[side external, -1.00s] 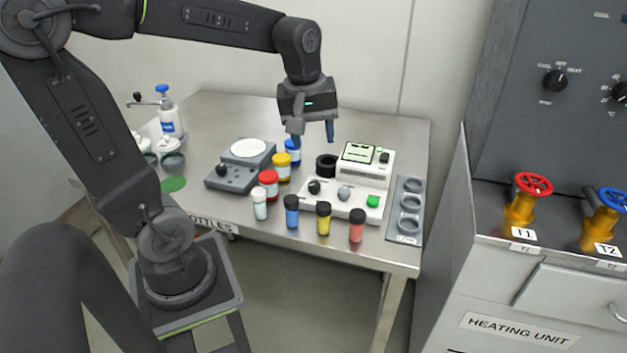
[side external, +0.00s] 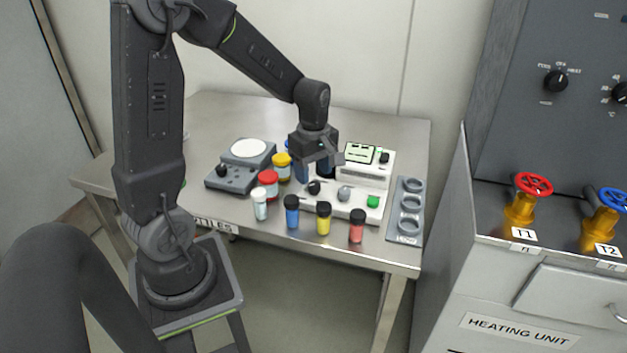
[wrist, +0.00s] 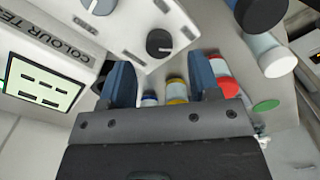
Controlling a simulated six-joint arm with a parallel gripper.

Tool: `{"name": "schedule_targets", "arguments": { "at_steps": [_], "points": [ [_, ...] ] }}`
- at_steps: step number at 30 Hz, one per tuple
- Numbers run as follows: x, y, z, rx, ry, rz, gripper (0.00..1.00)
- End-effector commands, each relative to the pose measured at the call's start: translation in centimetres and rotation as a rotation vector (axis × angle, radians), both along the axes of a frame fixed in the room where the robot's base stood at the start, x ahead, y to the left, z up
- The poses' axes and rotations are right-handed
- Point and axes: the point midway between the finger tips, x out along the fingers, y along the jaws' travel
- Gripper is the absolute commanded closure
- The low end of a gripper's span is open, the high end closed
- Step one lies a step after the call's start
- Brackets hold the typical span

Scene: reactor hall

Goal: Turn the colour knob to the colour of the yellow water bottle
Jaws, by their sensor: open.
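The colour tester (side external: 325,203) is a white device with a lit green screen (side external: 360,153), a black knob (side external: 314,187), a grey knob (side external: 345,194) and a green button (side external: 373,201). A yellow bottle with a black cap (side external: 323,217) stands upright in front of the tester. My gripper (side external: 315,174) is open and empty above and behind the black knob; its blue fingers also show in the wrist view (wrist: 161,74).
Blue (side external: 292,212) and red (side external: 356,226) black-capped bottles flank the yellow one. A white bottle (side external: 260,204), a red-capped jar (side external: 268,184) and a yellow-capped jar (side external: 282,166) stand left of the tester. A scale (side external: 240,163) stands farther left, a grey holder (side external: 407,218) at right.

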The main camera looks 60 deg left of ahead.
Motion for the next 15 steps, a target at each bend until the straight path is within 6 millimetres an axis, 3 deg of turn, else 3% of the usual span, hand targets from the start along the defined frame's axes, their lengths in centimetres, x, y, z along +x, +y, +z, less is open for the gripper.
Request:
{"name": "schedule_targets", "arguments": {
  "at_steps": [6,15],
  "points": [
    [0.0,0.0,-2.7,0.000,0.002,0.000,0.44],
    [0.0,0.0,-3.3,0.000,-0.001,-0.001,0.44]
  ]
}}
